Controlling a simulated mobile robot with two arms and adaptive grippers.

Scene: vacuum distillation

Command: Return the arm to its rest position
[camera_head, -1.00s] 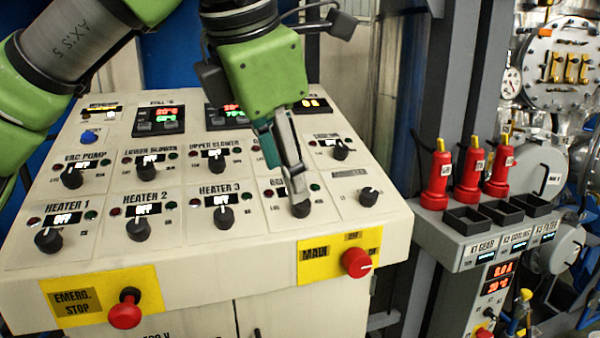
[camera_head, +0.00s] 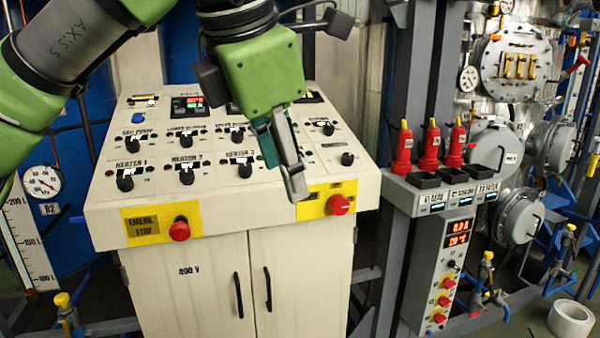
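My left arm enters the camera_head view from the upper left, with green links. My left gripper (camera_head: 298,190) hangs over the right part of the control panel (camera_head: 215,205), pointing down. Its fingers look shut together, with nothing seen between them. The gripper covers the panel area to the right of the Heater 3 knob (camera_head: 245,171), so the knob there is hidden. Whether the fingertips touch the panel is hard to tell, but they appear in front of it. My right gripper is out of view.
A red emergency stop button (camera_head: 180,229) and a red main switch (camera_head: 339,204) stick out of the panel's front. Grey posts and a side box with red handles (camera_head: 430,150) stand to the right. A pressure gauge (camera_head: 42,181) is at the left.

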